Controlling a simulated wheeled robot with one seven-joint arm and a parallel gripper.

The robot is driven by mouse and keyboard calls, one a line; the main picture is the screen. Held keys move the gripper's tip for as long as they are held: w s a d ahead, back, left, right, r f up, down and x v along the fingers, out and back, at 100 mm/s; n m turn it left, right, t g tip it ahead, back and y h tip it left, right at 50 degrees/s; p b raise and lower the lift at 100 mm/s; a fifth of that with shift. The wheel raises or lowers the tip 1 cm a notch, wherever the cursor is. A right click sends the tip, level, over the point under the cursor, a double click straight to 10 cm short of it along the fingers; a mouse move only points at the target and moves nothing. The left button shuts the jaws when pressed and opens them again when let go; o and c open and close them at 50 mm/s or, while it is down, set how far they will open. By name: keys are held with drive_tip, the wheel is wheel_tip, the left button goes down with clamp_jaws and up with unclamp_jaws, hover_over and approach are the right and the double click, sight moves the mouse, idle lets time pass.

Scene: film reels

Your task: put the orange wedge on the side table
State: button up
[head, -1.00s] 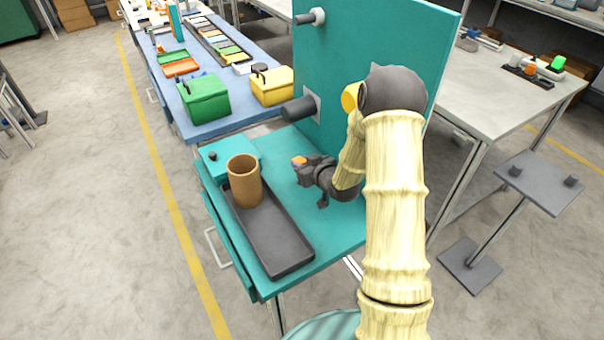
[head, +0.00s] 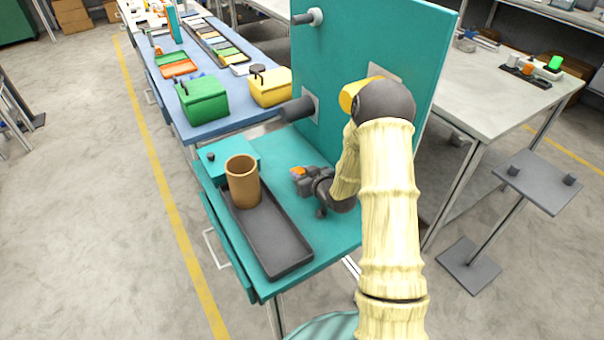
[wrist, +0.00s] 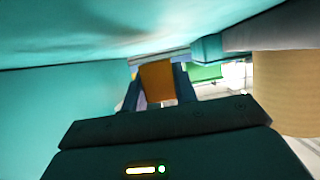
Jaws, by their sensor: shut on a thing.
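The orange wedge (head: 298,170) is small and held between the fingers of my gripper (head: 302,174), just above the teal bench top, right of the brown cylinder. In the wrist view the wedge (wrist: 157,82) fills the space between the dark fingertips (wrist: 157,90). My gripper is shut on it. A small grey stand (head: 538,180) with two dark knobs is at the right, and a larger grey table (head: 490,95) stands behind it. I cannot tell which of these is the side table.
The teal bench (head: 318,232) has an upright panel (head: 385,45) with dark spindles. A brown cylinder (head: 243,183) stands in a dark tray (head: 270,240). A blue table (head: 225,120) behind holds a green box (head: 204,98) and a yellow box (head: 270,87). Floor is clear at left.

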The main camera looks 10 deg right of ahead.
drive_tip(key=shift+s+f+b, duration=0.3)
drive_tip(key=shift+f+b, duration=0.1)
drive_tip(key=shift+f, duration=0.1)
drive_tip(key=o, duration=1)
drive_tip(key=shift+f, duration=0.15)
drive_tip(key=shift+o, duration=0.2)
drive_tip(key=shift+s, duration=0.1)
drive_tip(key=shift+r+p, duration=0.45)
drive_tip(key=shift+p, duration=0.1)
drive_tip(key=shift+s+d+r, duration=0.1)
drive_tip(key=shift+d, duration=0.05)
drive_tip(key=v, duration=1.1)
drive_tip(key=shift+r, duration=0.4)
drive_tip(key=shift+r, duration=0.1)
